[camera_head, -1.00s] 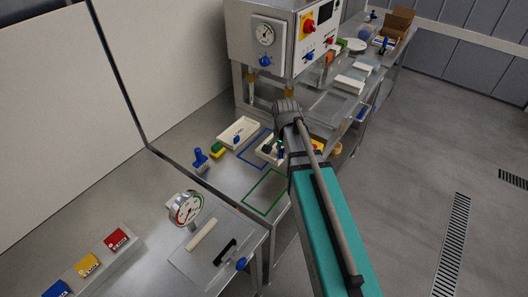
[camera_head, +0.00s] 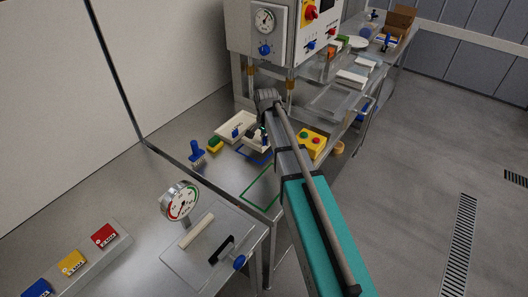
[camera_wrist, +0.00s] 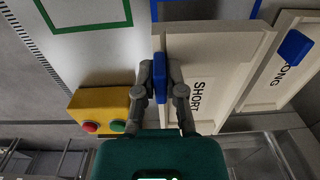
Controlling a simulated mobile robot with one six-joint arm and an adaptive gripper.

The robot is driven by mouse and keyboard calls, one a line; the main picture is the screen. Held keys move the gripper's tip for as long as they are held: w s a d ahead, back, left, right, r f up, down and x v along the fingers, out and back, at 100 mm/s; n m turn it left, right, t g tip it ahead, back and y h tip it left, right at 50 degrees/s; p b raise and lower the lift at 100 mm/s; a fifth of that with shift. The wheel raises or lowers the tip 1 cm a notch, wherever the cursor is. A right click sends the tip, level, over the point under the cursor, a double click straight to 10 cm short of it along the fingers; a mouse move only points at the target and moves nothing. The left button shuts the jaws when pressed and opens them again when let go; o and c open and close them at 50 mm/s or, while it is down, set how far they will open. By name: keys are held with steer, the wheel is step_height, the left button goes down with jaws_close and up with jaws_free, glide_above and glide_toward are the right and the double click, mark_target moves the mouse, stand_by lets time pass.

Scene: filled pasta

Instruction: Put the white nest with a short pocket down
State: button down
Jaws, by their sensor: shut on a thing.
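The white nest marked SHORT (camera_wrist: 215,55) is in my gripper (camera_wrist: 161,82), which is shut on its blue handle (camera_wrist: 160,65). In the head view the nest (camera_head: 257,144) is partly hidden by my arm. A second white nest, marked LONG (camera_wrist: 268,88), lies close beside it, with its own blue handle (camera_wrist: 293,47); it also shows in the head view (camera_head: 226,132). A blue outline (camera_head: 244,154) on the table is partly covered by the held nest. I cannot tell whether the held nest touches the table.
A green outline (camera_head: 262,187) on the table is empty. A yellow box (camera_head: 312,144) with red and green buttons stands to the right of my arm. The press machine (camera_head: 268,45) rises behind.

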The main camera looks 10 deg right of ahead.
steer(key=shift+w+a+f, duration=0.1)
steer(key=shift+w+f, duration=0.2)
steer(key=shift+f, duration=0.1)
steer(key=shift+w+a+f+b, duration=0.1)
steer(key=shift+w+f+b, duration=0.25)
steer(key=shift+f+b, duration=1.65)
steer(key=shift+b, duration=0.2)
steer(key=shift+f, duration=0.1)
steer(key=c, duration=0.7)
jaws_free()
step_height(320, 180, up, 12)
steer(key=p, duration=1.2)
